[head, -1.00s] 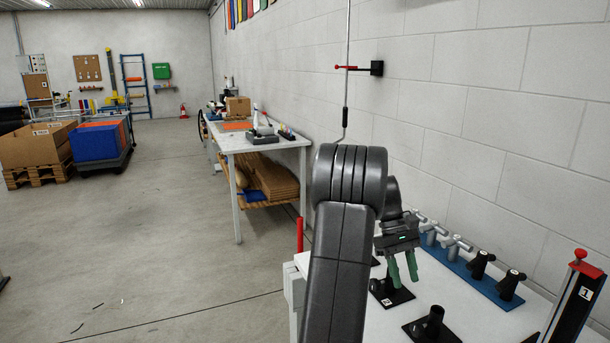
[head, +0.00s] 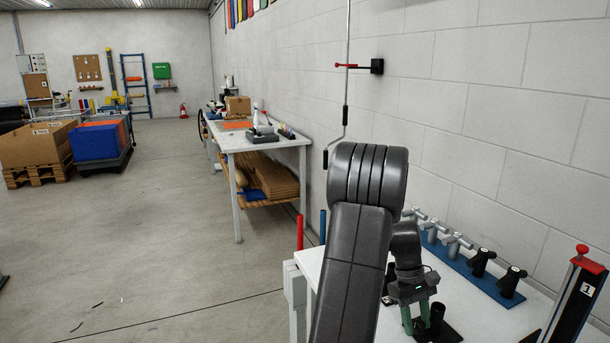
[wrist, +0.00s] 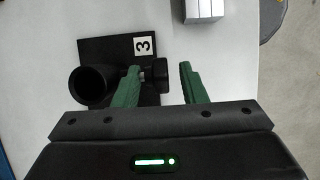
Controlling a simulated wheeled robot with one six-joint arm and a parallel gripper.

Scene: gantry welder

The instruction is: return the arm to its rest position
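My gripper (head: 420,318) has two green fingers and hangs low over the white table (head: 479,322), close to a black tube holder (head: 437,316). In the wrist view my gripper (wrist: 159,84) is open, with a clear gap between its fingers. Below it is a black plate marked 3 (wrist: 121,52), carrying an open black tube (wrist: 93,84) and a side knob (wrist: 158,75). The left finger overlaps the plate and the knob shows between the fingers. I cannot tell whether the fingers touch it. My arm hides part of the table in the head view.
A blue rack (head: 458,262) with several grey and black valve-like fittings runs along the wall. A black post with a red top (head: 575,300) stands at the right. A grey block (wrist: 204,8) lies ahead in the wrist view. The floor (head: 180,230) at left is open.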

